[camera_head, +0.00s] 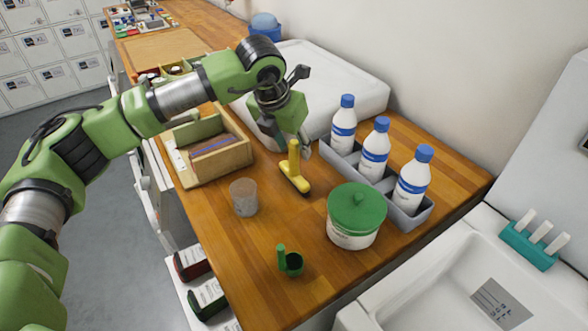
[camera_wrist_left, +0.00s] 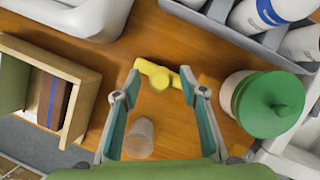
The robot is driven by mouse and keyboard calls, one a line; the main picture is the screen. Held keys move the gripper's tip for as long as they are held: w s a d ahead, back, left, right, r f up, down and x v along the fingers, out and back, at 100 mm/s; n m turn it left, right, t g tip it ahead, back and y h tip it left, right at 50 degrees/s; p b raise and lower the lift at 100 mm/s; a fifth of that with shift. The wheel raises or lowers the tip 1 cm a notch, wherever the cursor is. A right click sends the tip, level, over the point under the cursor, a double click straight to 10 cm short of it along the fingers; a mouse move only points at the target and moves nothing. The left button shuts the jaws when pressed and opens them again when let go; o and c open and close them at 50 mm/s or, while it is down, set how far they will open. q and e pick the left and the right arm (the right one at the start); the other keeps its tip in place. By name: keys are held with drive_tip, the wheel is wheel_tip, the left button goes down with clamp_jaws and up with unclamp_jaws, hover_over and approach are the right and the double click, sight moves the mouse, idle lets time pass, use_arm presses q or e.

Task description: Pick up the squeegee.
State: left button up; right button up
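The yellow squeegee (camera_head: 295,178) stands on the wooden counter, its handle upright and its head down on the wood. In the left wrist view the squeegee (camera_wrist_left: 152,68) shows from above, just past and between the tips of my fingers. My left gripper (camera_head: 290,143) is over the squeegee, pointing down, and hides part of the space around the handle top. In the left wrist view my left gripper (camera_wrist_left: 160,80) is open, with teal finger pads wide apart and nothing held. Whether a finger touches the handle I cannot tell. My right gripper is not in view.
A grey caddy (camera_head: 408,222) with white bottles stands right of the squeegee. A wooden box (camera_head: 222,160) is at left, a white basin (camera_head: 335,75) behind.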

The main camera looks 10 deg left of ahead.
use_arm(q)
drive_tip(key=shift+x, duration=0.8)
clamp_jaws()
drive_tip(key=shift+r, duration=0.15)
drive_tip(key=shift+r, duration=0.65)
drive_tip(key=s+a+r+b, duration=0.2)
drive_tip(key=s+r, duration=0.3)
drive_tip(key=s, duration=0.1)
drive_tip(key=s+a+r+b, duration=0.3)
drive_tip(key=s+r, duration=0.3)
drive_tip(key=s, duration=0.1)
drive_tip(key=shift+a+r, duration=0.3)
